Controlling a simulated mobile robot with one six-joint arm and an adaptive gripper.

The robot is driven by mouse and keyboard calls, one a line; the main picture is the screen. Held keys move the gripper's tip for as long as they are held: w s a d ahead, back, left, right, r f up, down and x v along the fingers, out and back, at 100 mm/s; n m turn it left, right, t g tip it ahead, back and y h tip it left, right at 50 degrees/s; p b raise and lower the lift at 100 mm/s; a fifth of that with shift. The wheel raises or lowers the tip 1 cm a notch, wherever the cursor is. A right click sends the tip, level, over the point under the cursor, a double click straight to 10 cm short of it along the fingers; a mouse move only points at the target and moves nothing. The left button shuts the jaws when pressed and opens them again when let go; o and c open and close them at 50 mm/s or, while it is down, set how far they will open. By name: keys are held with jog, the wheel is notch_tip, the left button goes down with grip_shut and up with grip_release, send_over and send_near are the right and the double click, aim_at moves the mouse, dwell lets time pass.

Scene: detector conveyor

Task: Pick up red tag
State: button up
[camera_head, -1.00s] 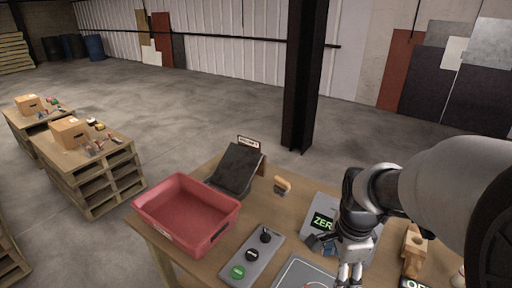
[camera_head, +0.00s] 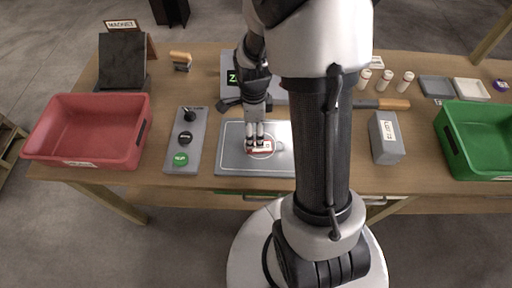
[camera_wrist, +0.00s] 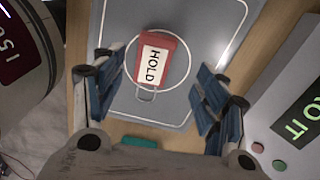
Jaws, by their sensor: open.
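The red tag (camera_wrist: 168,42), with a white label reading HOLD, lies flat on the grey plate (camera_wrist: 205,18) in the wrist view, inside a thin white circle. A small loop shows at its near end. In the head view the tag (camera_head: 265,149) is partly covered by my gripper (camera_head: 254,141). My gripper, also in the wrist view (camera_wrist: 160,88), is open and empty. Its blue-padded fingers stand on either side of the tag and apart from it. I cannot tell the exact height of the fingertips above the plate.
Left of the plate are a control panel (camera_head: 184,140) with a green button and a red bin (camera_head: 70,125). A grey block (camera_head: 385,138) and a green bin (camera_head: 466,150) stand right. A box with a green display (camera_wrist: 295,115) is close beside my gripper.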

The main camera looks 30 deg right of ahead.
aim_at(255, 146)
jog(key=f, duration=0.1)
jog(key=f+b, duration=0.1)
jog(key=f, duration=0.1)
jog(key=s+f+b, duration=0.1)
jog(key=f, duration=0.1)
jog(key=shift+f, duration=0.2)
jog(key=shift+w+f, duration=0.15)
jog(key=shift+f, duration=0.15)
jog(key=shift+r, duration=0.1)
jog(key=shift+c, duration=0.3)
jog(key=c, duration=0.9)
